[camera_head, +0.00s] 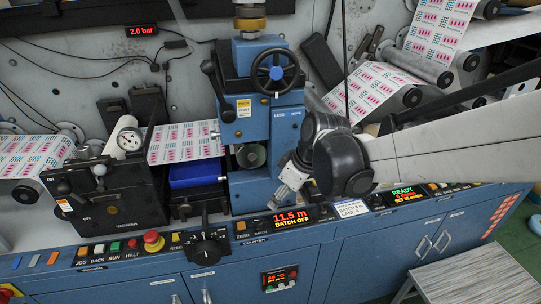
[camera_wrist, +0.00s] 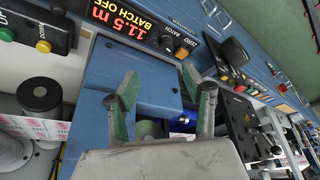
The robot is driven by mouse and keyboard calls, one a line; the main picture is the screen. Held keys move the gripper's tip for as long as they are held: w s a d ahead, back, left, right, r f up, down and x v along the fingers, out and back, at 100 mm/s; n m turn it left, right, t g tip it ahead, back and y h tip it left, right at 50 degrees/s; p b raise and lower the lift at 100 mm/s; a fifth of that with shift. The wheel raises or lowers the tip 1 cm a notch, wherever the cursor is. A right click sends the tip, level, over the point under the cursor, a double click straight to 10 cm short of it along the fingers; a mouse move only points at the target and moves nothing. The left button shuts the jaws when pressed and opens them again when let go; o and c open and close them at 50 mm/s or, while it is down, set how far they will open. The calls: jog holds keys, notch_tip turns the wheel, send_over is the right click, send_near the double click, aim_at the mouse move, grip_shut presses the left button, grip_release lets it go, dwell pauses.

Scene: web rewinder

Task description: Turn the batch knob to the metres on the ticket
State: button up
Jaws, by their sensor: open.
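The batch knob (camera_wrist: 166,42) is a small dark knob beside the red counter display (camera_wrist: 128,28), which reads 11.5 m, BATCH OFF. An orange zero button (camera_wrist: 182,52) is on its other side. In the head view the display (camera_head: 291,218) is on the sloping front panel. The white ticket (camera_head: 351,208) to its right appears to read BATCH 8 m, LANE 4; the print is small. My gripper (camera_head: 284,188) is above the display, apart from the panel. In the wrist view my gripper (camera_wrist: 168,87) has its fingers apart and nothing between them; the knob is beyond them.
A large black selector lever (camera_head: 208,246) and a red mushroom button (camera_head: 153,240) are left of the counter. The blue slitting column (camera_head: 262,130) with its handwheel (camera_head: 277,72) stands behind. A READY display (camera_head: 403,193) is to the right. A grey bench (camera_head: 468,277) is front right.

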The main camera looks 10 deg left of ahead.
aim_at(259, 221)
jog(key=shift+n, duration=0.3)
jog(key=x, duration=0.5)
jog(key=a+x, duration=0.1)
jog(key=x, duration=0.8)
jog(key=shift+s+a+f+b, duration=0.15)
jog(key=shift+s+a+b, duration=0.1)
jog(key=shift+a+b, duration=0.05)
grip_shut()
